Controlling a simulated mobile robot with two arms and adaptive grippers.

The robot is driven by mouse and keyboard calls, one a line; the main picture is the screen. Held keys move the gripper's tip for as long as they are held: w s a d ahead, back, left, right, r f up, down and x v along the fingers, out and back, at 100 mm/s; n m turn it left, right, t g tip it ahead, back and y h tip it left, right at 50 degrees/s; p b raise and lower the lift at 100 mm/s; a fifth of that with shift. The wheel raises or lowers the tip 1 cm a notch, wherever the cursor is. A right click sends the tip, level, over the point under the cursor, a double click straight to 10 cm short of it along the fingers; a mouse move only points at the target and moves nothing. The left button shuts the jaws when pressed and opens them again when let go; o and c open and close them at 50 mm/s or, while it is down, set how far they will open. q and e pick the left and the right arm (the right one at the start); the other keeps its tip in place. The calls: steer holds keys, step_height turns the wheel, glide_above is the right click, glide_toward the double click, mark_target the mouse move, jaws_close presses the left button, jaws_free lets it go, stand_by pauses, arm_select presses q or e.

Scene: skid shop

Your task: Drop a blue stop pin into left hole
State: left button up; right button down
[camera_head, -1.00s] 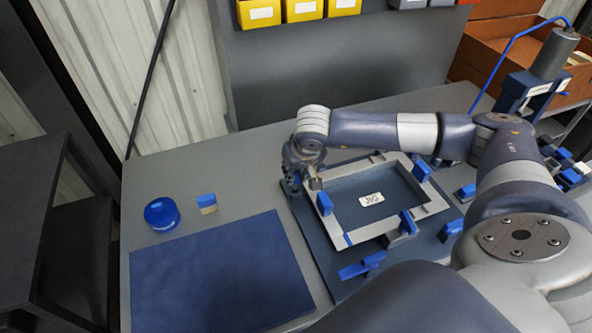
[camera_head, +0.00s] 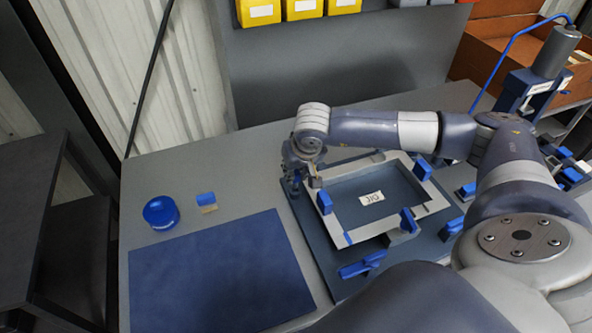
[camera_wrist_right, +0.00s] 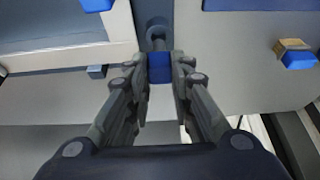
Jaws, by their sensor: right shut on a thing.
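My right gripper (camera_head: 297,184) is at the left rear corner of the dark jig plate (camera_head: 318,252), beside the pale frame marked JIG (camera_head: 428,207). In the right wrist view the gripper (camera_wrist_right: 159,66) is shut on a blue stop pin (camera_wrist_right: 159,70). The pin's grey shank (camera_wrist_right: 157,42) points toward a dark round spot, which looks like a hole (camera_wrist_right: 156,24). I cannot tell whether the tip is in it or above it. My left gripper is not in view.
Blue clamps (camera_head: 422,170) stand around the frame. A blue mat (camera_head: 215,275), a round blue container (camera_head: 161,213) and a small blue-and-tan block (camera_head: 206,201) lie to the left. A grey press with a blue handle (camera_head: 545,65) stands at the back right. The bench's left rear is clear.

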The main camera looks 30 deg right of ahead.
mark_target(297, 177)
steer(key=shift+f+b, duration=1.55)
steer(key=shift+b, duration=0.7)
stand_by(1.6)
stand_by(0.3)
steer(key=c, duration=0.9)
jaws_free()
steer(key=shift+c, duration=0.2)
steer(key=shift+r+p, duration=1.85)
steer(key=shift+r, duration=1.7)
steer(key=shift+s+f, duration=0.1)
